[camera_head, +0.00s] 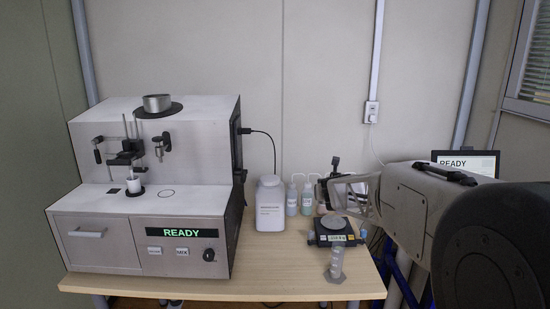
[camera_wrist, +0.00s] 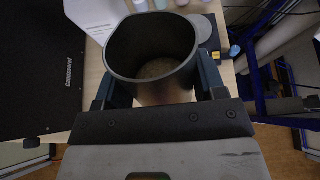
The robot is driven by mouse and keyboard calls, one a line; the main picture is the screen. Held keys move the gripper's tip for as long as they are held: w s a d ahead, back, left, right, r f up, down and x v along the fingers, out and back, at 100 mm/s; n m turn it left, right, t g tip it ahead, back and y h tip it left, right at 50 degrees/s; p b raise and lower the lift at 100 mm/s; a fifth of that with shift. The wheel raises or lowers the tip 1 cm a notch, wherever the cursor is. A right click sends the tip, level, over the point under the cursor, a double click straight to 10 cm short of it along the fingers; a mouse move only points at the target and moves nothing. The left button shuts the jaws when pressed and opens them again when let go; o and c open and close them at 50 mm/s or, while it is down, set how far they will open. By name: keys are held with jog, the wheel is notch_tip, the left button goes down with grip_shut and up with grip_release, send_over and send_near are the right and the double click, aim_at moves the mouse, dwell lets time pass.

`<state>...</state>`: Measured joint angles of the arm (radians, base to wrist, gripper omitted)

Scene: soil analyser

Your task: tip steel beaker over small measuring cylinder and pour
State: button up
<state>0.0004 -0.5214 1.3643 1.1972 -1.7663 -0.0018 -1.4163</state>
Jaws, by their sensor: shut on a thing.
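The steel beaker (camera_wrist: 150,52) fills the middle of the wrist view, its round mouth facing the camera. Some brownish, grainy matter seems to lie at its bottom. My gripper (camera_wrist: 160,84) is shut on the beaker, one dark finger on each side. In the head view my gripper (camera_head: 350,192) is over the right end of the table, above the balance; the beaker cannot be made out clearly there. The small measuring cylinder (camera_head: 337,264) stands upright near the table's front right edge, below and in front of my gripper. I cannot pick it out in the wrist view.
A balance (camera_head: 333,238) with a round pan stands behind the cylinder. A large white bottle (camera_head: 270,205) and small wash bottles (camera_head: 292,199) stand to its left and behind. The analyser (camera_head: 150,240) fills the left, with a metal dish (camera_head: 157,102) on top. Table between is clear.

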jog(key=shift+f, duration=0.2)
dwell(0.4)
jog(key=shift+w+d+f+n+y, duration=0.15)
jog(key=shift+f+n+y, duration=0.5)
jog(key=shift+y, duration=0.1)
jog(key=shift+w+d+f+n+y, duration=0.1)
jog(key=shift+w+f+n+y, duration=0.05)
jog(key=shift+f+n+y, duration=0.5)
jog(key=shift+w+d+f+n+y, duration=0.15)
jog(key=shift+f+n+y, duration=0.35)
jog(key=shift+f+y, duration=0.25)
jog(key=s+d+f+n+g+y, duration=0.4)
jog(key=d+n+g+y, duration=0.3)
jog(key=n+y, duration=0.3)
jog(key=shift+s+d+f+y, duration=0.35)
jog(key=shift+d+f+y, duration=0.2)
jog(key=shift+d, duration=0.15)
jog(key=shift+d+f+n+g+h, duration=0.35)
jog(key=shift+f+n+h, duration=0.25)
jog(key=shift+h, duration=0.5)
